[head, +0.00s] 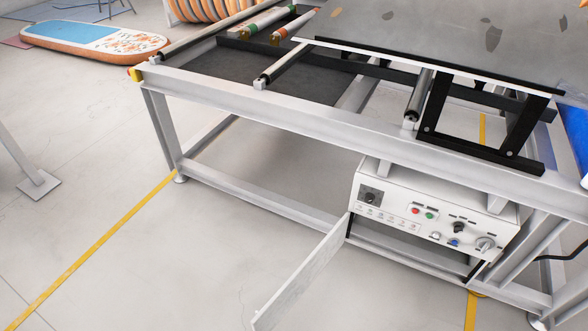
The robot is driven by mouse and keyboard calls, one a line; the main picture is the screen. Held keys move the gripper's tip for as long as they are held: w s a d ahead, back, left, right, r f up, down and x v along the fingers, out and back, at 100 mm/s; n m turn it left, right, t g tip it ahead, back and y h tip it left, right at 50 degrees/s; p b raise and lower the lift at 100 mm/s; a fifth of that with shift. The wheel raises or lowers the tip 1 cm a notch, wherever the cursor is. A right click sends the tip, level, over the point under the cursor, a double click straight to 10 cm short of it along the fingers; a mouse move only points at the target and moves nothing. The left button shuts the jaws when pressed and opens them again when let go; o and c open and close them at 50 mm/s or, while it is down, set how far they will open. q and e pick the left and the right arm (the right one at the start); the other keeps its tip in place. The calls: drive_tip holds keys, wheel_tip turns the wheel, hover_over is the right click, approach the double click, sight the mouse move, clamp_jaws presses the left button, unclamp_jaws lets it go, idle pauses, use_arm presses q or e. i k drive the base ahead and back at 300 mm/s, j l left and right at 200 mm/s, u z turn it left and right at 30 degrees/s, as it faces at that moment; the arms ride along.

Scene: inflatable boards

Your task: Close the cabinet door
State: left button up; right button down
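The cabinet (372,196) is a white box with a control panel of knobs and buttons, mounted under the metal table frame at the lower right of the head view. Its door (303,276) is a flat white panel that stands open. The door is attached at the cabinet's left side and swings out toward the lower left. Neither of my grippers shows in the head view.
The metal table frame (300,124) with rollers and a grey top plate (440,38) spans above the cabinet. Its legs and lower rails stand around it. Yellow lines (95,250) mark the floor. The floor left of the door is clear. An inflatable board (95,42) lies far back left.

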sight(266, 318)
drive_tip(key=i+j, duration=0.15)
drive_tip(key=j, duration=0.25)
drive_tip(key=i+j, duration=0.15)
drive_tip(key=j, duration=0.2)
drive_tip(key=i+j, duration=0.15)
drive_tip(key=j, duration=0.25)
drive_tip(key=i+j, duration=0.15)
drive_tip(key=j, duration=0.2)
drive_tip(key=i+j, duration=0.15)
drive_tip(key=j, duration=0.25)
drive_tip(key=i+j, duration=0.1)
drive_tip(key=j, duration=0.25)
drive_tip(key=i+j, duration=0.15)
drive_tip(key=j, duration=0.25)
drive_tip(key=i+j, duration=0.15)
drive_tip(key=j, duration=0.2)
drive_tip(key=z, duration=2.05)
